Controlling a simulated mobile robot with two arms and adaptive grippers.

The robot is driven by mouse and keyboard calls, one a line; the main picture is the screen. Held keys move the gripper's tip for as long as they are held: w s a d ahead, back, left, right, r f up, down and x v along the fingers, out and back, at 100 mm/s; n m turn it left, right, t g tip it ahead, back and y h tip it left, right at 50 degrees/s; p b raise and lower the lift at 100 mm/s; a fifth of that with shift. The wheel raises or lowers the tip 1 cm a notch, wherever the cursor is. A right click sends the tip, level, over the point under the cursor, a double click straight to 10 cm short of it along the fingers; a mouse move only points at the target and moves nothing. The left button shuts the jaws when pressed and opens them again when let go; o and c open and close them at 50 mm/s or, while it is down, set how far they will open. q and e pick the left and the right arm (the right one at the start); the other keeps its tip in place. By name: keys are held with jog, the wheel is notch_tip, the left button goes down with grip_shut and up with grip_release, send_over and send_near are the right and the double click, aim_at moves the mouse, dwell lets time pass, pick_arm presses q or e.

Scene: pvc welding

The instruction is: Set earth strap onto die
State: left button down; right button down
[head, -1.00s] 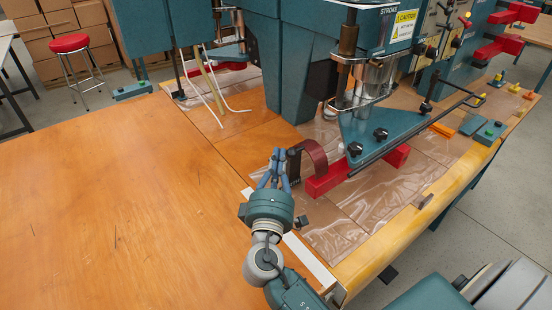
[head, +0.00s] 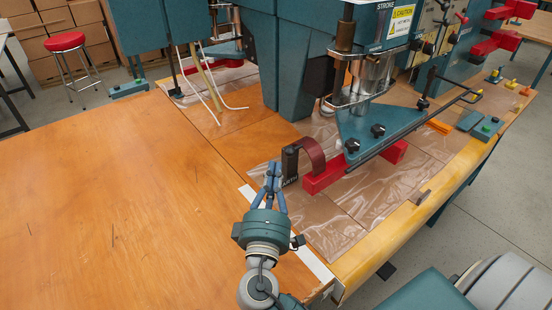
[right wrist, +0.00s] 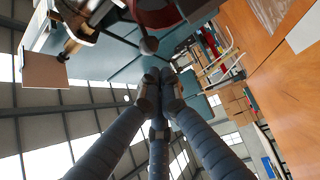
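The earth strap appears to be the dark red-brown curved band (head: 313,154) with an upright black end piece (head: 290,164), in the middle of the head view. The band arches from the black piece down towards the red bar (head: 322,179), which looks like the lower die under the teal press plate. I cannot tell whether the strap rests on it. My right gripper (head: 273,170) is just left of and in front of the black piece. Its fingers are drawn together with nothing visible between them; they also converge in the right wrist view (right wrist: 160,85). My left gripper is out of view.
The teal press plate (head: 375,133) with black knobs overhangs the red bar. Clear plastic sheet (head: 345,212) covers the bench there. White hoses (head: 208,98) lie at the back. The wooden table (head: 120,200) on the left is clear.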

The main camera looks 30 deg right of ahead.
jog(key=r+v, duration=0.1)
jog(key=v, duration=0.5)
jog(key=shift+s+a+f, duration=0.25)
jog(key=shift+s+f, duration=0.05)
jog(key=shift+f, duration=0.25)
